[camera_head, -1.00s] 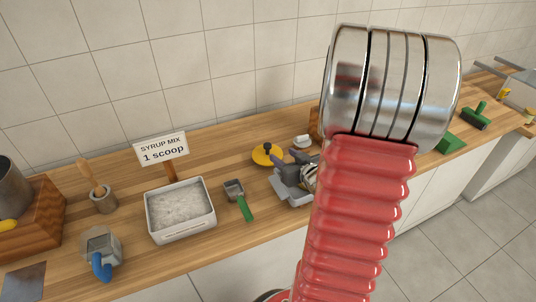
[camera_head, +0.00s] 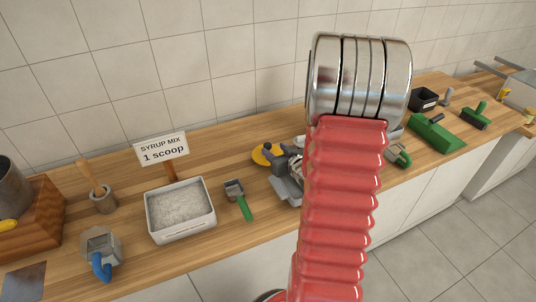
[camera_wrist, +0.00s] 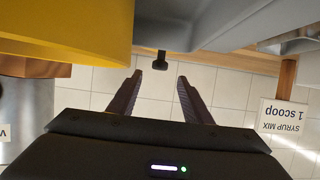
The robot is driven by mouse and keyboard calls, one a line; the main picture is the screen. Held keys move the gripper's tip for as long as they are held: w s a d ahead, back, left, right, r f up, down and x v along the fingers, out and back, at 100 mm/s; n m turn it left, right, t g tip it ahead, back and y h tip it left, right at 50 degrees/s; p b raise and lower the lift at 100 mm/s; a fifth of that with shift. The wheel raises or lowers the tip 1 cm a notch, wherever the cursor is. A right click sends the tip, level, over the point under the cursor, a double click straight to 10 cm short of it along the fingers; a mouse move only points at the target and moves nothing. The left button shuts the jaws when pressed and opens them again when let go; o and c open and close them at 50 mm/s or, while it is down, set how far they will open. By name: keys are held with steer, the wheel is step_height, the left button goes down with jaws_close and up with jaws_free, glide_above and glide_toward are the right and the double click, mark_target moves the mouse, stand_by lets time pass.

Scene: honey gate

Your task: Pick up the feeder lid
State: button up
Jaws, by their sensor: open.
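A yellow disc with a small dark knob, which looks like the feeder lid (camera_head: 262,155), lies on the wooden counter behind the scoop. My red arm stands to its right, and my gripper is low beside it, partly hidden by the arm. In the wrist view my gripper (camera_wrist: 160,78) has its two dark fingers apart with nothing between them. That view is upside down. A large yellow surface (camera_wrist: 65,30) fills its upper left; I cannot tell if it is the lid. A small dark knob-like shape (camera_wrist: 160,60) shows beyond the fingertips.
A scoop with a green handle (camera_head: 246,208) and a white bin of powder (camera_head: 180,236) stand left of my arm. The syrup sign (camera_head: 162,149) stands behind the bin. A blue-handled cup (camera_head: 102,264) is farther left. A green dustpan (camera_head: 435,135) and black box (camera_head: 423,98) are right.

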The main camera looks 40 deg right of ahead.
mark_target(268, 145)
steer(key=shift+x, duration=2.55)
steer(key=shift+d+f, duration=0.1)
steer(key=shift+c, duration=0.7)
jaws_close()
